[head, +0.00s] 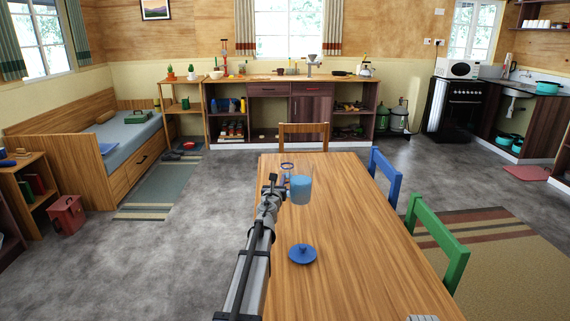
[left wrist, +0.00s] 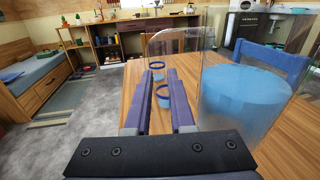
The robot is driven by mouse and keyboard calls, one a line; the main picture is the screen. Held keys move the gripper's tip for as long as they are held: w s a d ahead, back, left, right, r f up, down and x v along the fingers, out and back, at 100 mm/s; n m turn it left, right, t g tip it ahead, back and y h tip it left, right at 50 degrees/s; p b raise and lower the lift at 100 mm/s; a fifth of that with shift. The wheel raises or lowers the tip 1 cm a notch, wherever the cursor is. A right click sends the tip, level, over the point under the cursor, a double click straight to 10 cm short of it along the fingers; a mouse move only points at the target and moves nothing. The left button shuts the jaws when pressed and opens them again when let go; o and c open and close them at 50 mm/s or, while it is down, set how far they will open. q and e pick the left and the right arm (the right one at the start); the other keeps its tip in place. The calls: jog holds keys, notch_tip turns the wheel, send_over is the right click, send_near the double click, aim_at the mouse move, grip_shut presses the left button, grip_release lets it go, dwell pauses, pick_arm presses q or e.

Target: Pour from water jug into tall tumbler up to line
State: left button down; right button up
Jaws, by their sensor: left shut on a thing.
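The water jug (head: 301,188) is clear, with blue water in its lower part. It looks upright over the far part of the table; I cannot tell whether its base touches the wood. In the left wrist view the jug (left wrist: 245,100) fills the right side. My left gripper (head: 272,186) is shut on the jug's clear handle, at the jug's left side. The tall tumbler (head: 287,167) is clear with a blue ring and stands just behind the jug, partly hidden by it. In the left wrist view blue bands of the tumbler (left wrist: 157,65) show beyond the fingers.
A round blue lid (head: 302,253) with a knob lies on the wooden table (head: 350,240), nearer than the jug. A blue chair (head: 384,175) and a green chair (head: 437,235) stand at the right edge, a wooden chair (head: 304,128) at the far end. The table's right side is clear.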

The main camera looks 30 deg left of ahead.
notch_tip(320, 180, up, 16)
jog(key=p, duration=1.5)
jog(key=shift+r+p, duration=0.2)
jog(key=shift+p, duration=0.15)
